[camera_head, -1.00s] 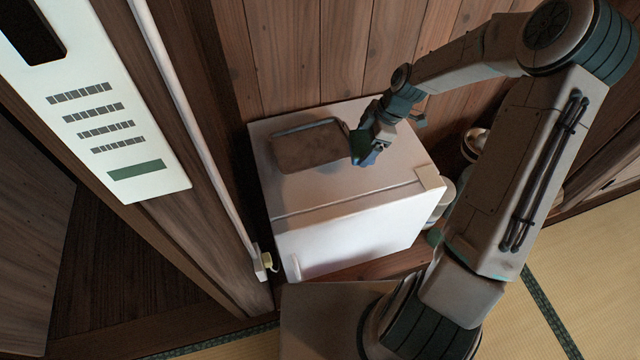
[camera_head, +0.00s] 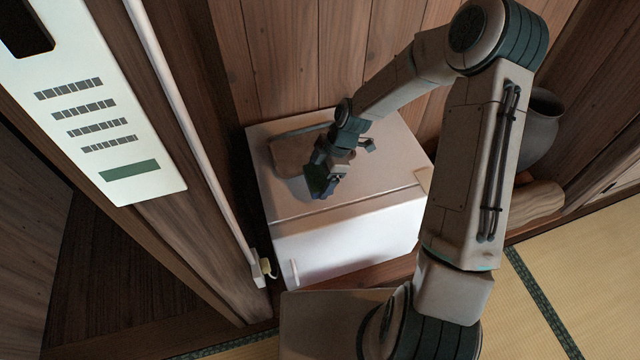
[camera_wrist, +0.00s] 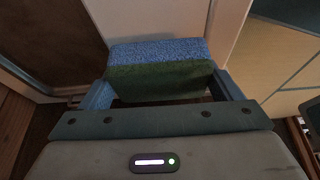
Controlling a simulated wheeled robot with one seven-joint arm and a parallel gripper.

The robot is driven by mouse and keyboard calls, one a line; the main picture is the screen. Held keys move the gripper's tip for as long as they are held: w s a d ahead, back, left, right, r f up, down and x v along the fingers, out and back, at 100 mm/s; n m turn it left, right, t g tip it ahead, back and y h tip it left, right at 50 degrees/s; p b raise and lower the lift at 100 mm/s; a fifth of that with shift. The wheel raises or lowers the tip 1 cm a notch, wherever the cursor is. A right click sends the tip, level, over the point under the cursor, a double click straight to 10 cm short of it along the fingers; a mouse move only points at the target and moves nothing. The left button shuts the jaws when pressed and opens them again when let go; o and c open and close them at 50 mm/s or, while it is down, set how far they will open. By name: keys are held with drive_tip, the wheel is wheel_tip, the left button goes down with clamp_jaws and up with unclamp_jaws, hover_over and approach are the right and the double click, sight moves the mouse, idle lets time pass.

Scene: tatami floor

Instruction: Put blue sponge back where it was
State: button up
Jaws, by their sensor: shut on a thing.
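The blue sponge (camera_wrist: 160,52) has a blue layer and a dark green layer. It fills the space between the two fingers of my gripper (camera_wrist: 165,88) in the wrist view, and the fingers are shut on it. In the head view my gripper (camera_head: 322,182) is above the top of a small white fridge (camera_head: 345,235), in front of a brown box-like object (camera_head: 290,152). The sponge shows there only as a small dark green and blue patch (camera_head: 318,180). I cannot tell the exact gap between the sponge and the fridge top.
The brown object takes up the back left of the fridge top; the right part is clear. A white panel (camera_head: 100,120) and a wooden post stand to the left. A grey pot (camera_head: 541,125) and a log-like brown object (camera_head: 535,203) are at the right. A wooden wall (camera_head: 300,50) is behind.

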sight(320, 184)
drive_tip(key=shift+f+b, duration=0.35)
drive_tip(key=shift+f, duration=1.55)
drive_tip(key=shift+f, duration=0.1)
drive_tip(key=o, duration=0.9)
drive_tip(key=p+v, duration=0.2)
drive_tip(key=v, duration=1)
drive_tip(key=s+d+r+m+t+h, duration=0.1)
drive_tip(key=s+d+r+m, duration=0.2)
drive_tip(key=s+r+m, duration=0.3)
drive_tip(key=s+d+r+m+t+h, duration=0.1)
drive_tip(key=s+d+r+m, duration=0.2)
drive_tip(key=s+r+m, duration=0.3)
drive_tip(key=s+d+r+m+t+h, duration=0.1)
drive_tip(key=s+d+r+m+h, duration=0.1)
drive_tip(key=s+r+m, duration=0.4)
drive_tip(key=shift+s+d+r+m, duration=0.1)
drive_tip(key=shift+s+d+m, duration=0.4)
drive_tip(key=shift+m, duration=0.35)
drive_tip(key=shift+s+d+r+m, duration=0.15)
drive_tip(key=shift+s+d+m, duration=0.25)
drive_tip(key=shift+m, duration=0.45)
